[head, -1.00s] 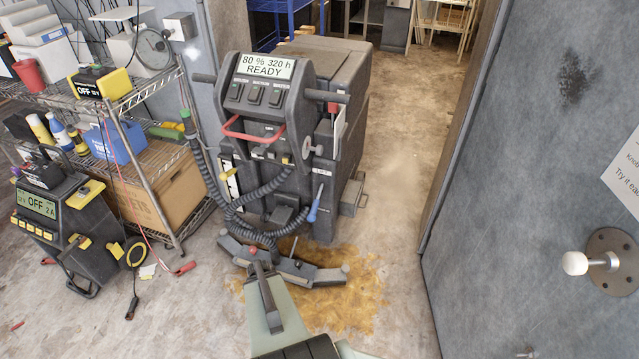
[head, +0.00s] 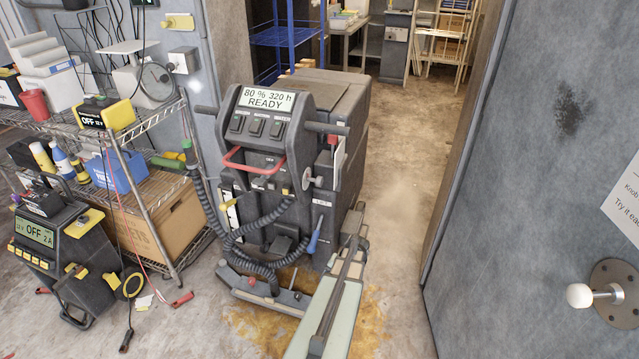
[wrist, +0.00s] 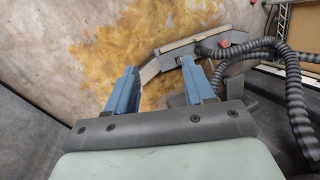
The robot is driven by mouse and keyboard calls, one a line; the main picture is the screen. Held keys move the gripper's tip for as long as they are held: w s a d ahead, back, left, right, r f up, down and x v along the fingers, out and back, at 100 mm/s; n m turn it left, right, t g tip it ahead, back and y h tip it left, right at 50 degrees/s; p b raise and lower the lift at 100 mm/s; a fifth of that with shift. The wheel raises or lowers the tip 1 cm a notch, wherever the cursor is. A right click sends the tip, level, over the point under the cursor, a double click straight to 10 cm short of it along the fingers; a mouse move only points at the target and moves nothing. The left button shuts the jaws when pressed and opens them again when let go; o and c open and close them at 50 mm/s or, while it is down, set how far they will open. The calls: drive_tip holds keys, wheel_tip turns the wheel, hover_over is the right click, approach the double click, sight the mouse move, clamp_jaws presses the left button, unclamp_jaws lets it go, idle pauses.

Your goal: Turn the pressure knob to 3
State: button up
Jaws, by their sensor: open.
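A dark grey floor-cleaning machine (head: 330,100) stands in the middle of the head view, its display reading "80 % 320 h READY". A round grey knob (head: 309,178) sticks out at the right of its front. I cannot read a pressure label or a setting, so I cannot tell whether this is the pressure knob. My gripper (wrist: 158,75) is open and empty in the wrist view, its two blue fingers apart above the stained floor.
A corrugated hose (head: 235,235) hangs on the machine's front, above its squeegee bar (head: 262,296). A wire shelf (head: 165,165) and a charger (head: 75,250) reading "OFF" stand left. A grey door (head: 540,150) with a white-ball knob (head: 580,295) is at right. Floor behind is clear.

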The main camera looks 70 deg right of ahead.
drive_tip(key=s+d+r+m+t+h, duration=0.1)
drive_tip(key=s+d+r+t+h, duration=0.25)
drive_tip(key=d, duration=0.55)
drive_tip(key=n+t+h, duration=0.1)
drive_tip(key=n+t, duration=0.7)
drive_tip(key=t, duration=0.2)
approach(322, 182)
drive_tip(key=w, duration=0.3)
drive_tip(key=w+d, duration=0.1)
drive_tip(key=w, duration=0.7)
drive_tip(key=shift+d+f, duration=0.1)
drive_tip(key=shift+d, duration=0.2)
drive_tip(key=c, duration=0.7)
